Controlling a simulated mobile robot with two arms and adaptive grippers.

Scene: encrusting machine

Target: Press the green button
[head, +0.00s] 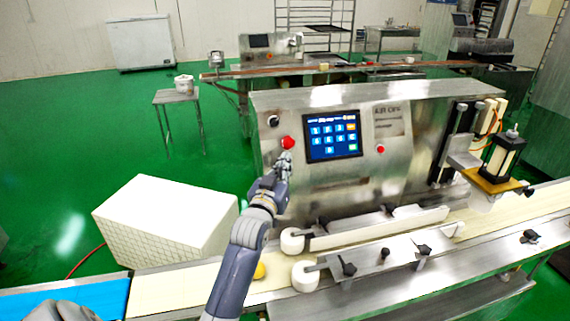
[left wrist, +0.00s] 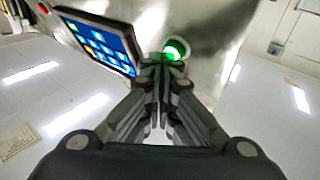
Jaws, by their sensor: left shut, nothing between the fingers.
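The green button (left wrist: 176,47) shows lit, with a pale ring, just beyond my fingertips in the left wrist view. In the head view it is hidden, apparently behind my left gripper (head: 285,158). That gripper is at the front panel of the steel machine (head: 340,185), just below a red button (head: 288,143). In the left wrist view the fingers (left wrist: 162,60) are shut together with nothing between them, and their tips overlap the button's lower left edge. I cannot tell whether they touch it.
A blue touchscreen (head: 333,135) is right of the gripper, with another red knob (head: 381,149) farther right. A black switch (head: 273,121) is above left. A conveyor (head: 180,290) runs in front, and a white box (head: 165,218) stands left of the machine.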

